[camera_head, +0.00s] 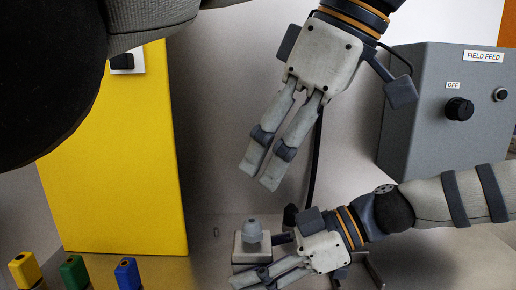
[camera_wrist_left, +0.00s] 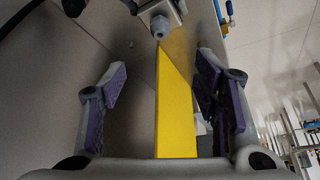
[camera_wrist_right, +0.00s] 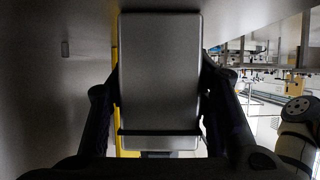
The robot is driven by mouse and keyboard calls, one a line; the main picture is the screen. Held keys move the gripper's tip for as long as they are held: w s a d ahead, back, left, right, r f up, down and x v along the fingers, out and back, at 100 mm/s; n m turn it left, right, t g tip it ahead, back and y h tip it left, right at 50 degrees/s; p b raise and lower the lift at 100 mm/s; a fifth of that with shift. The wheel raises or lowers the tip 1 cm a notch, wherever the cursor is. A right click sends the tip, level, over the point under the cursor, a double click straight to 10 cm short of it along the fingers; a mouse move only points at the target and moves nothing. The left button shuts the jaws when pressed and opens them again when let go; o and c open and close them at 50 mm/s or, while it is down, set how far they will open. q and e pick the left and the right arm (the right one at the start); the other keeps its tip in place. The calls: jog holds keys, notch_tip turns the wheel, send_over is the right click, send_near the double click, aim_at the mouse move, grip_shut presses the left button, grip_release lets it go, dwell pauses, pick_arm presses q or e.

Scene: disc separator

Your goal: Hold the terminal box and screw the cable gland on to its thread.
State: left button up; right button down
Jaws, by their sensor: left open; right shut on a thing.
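The terminal box (camera_head: 243,256) is a small light grey block low in the middle of the head view. My right gripper (camera_head: 258,264) is shut on it from the right. The grey box fills the middle of the right wrist view (camera_wrist_right: 160,70), between the fingers. The grey domed cable gland (camera_head: 252,231) sits upright on top of the box; I cannot tell how far it is on the thread. My left gripper (camera_head: 259,177) is open and empty above the gland, pointing down. In the left wrist view, the gland (camera_wrist_left: 160,28) shows beyond the open fingers, near the top.
A tall yellow panel (camera_head: 110,160) stands at the left. Yellow (camera_head: 24,271), green (camera_head: 73,272) and blue (camera_head: 127,273) blocks stand at the front left. A grey FIELD FEED cabinet (camera_head: 430,125) with a black knob stands at the right. The wall behind is plain.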

aim_at(252, 222)
pick_arm(q)
jog(key=w+a+g+h, duration=0.2)
jog(key=a+g+h, duration=0.1)
jog(key=a+h, duration=0.1)
jog(key=f, duration=1)
jog(key=shift+d+f, duration=0.25)
jog(key=shift+f, duration=0.15)
jog(key=shift+c, duration=0.3)
grip_shut()
jog(key=m, duration=0.3)
jog(key=shift+m, duration=0.9)
jog(key=shift+m+t+h, duration=0.3)
jog(key=shift+m, duration=0.5)
